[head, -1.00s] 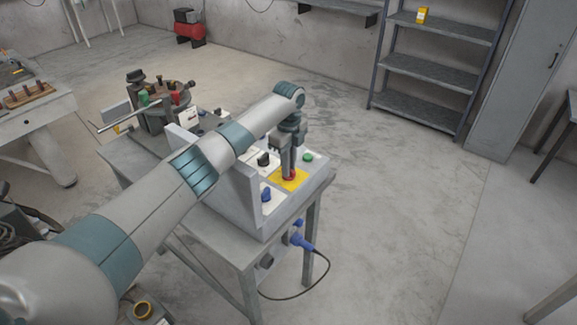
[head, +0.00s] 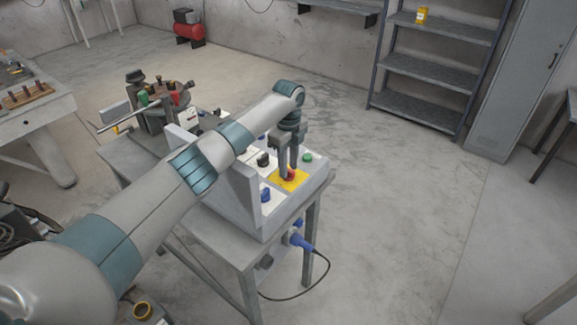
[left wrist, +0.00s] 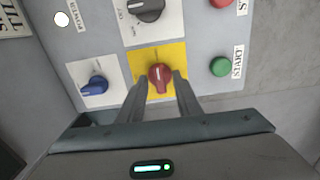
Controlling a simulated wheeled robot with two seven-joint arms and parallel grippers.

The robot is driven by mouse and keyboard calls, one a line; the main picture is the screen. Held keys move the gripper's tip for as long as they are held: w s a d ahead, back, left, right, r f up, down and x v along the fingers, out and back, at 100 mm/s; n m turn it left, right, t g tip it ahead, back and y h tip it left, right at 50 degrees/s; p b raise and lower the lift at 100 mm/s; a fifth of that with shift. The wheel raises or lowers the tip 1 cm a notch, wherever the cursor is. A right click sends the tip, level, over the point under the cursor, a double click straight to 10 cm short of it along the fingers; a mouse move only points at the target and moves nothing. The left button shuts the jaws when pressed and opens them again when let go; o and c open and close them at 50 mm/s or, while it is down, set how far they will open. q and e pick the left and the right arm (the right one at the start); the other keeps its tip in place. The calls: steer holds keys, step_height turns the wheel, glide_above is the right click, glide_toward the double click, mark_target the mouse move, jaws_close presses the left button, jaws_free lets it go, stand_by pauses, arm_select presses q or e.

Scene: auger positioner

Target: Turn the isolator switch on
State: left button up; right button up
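The isolator switch is a red rotary knob (left wrist: 160,76) on a yellow plate (left wrist: 143,58) of the grey control panel. In the left wrist view its pale pointer mark points roughly up the picture. My left gripper (left wrist: 161,80) points down at the knob, one finger on each side of it. The fingers stand apart and look open, with the tips close beside the knob. In the head view my left gripper (head: 288,172) stands over the yellow plate (head: 290,184), partly hiding the red knob (head: 291,174). My right gripper is not in view.
A blue knob (left wrist: 96,86), a black knob (left wrist: 149,9) and a green button (left wrist: 221,66) surround the yellow plate closely. An upright panel wall (head: 236,180) stands left of the gripper.

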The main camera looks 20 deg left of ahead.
mark_target(289, 169)
arm_select(q)
step_height(289, 169, up, 17)
steer(key=b, duration=0.4)
stand_by(0.6)
